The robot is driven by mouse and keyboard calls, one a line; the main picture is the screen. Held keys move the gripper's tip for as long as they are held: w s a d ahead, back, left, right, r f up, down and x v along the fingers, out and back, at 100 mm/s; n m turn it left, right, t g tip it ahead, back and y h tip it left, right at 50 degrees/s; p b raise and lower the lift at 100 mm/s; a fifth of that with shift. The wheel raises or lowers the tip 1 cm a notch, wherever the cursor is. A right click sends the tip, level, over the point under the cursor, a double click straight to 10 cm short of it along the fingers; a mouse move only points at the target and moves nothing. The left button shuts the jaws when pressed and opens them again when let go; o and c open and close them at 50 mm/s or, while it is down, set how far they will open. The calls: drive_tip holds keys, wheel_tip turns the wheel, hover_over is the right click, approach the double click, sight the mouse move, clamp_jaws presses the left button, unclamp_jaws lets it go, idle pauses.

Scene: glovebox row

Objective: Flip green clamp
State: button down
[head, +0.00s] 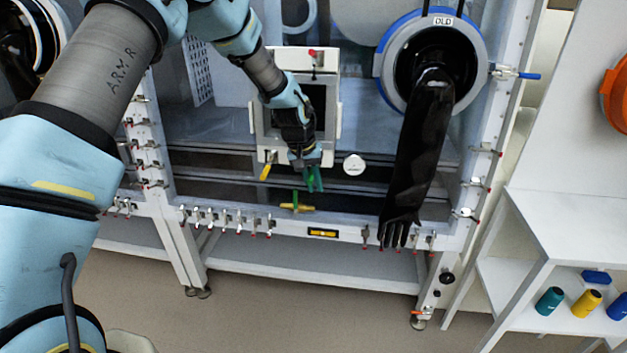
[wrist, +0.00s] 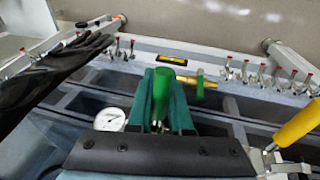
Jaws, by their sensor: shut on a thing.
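The green clamp's handle (wrist: 161,94) stands between the two teal fingers of my gripper (wrist: 165,100) in the wrist view. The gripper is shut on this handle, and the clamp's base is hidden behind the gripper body. In the head view my gripper (head: 313,179) is at the lower right corner of the small white-framed door (head: 333,110). The handle is hard to tell from the fingers there.
A yellow-handled clamp (head: 265,172) is at the door's lower left, and a red-handled one (head: 314,56) is on top. A brass fitting with a green lever (head: 297,207) is just below. A round gauge (head: 354,164) and a hanging black glove (head: 425,140) are to the right.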

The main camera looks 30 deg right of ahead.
idle(0.4)
drive_tip(key=c, duration=0.8)
unclamp_jaws()
drive_tip(key=shift+c, duration=0.2)
drive_tip(key=b+v, duration=0.3)
drive_tip(key=v, duration=0.7)
drive_tip(key=shift+r+b, duration=0.3)
drive_tip(key=shift+r, duration=0.1)
drive_tip(key=shift+a, duration=0.1)
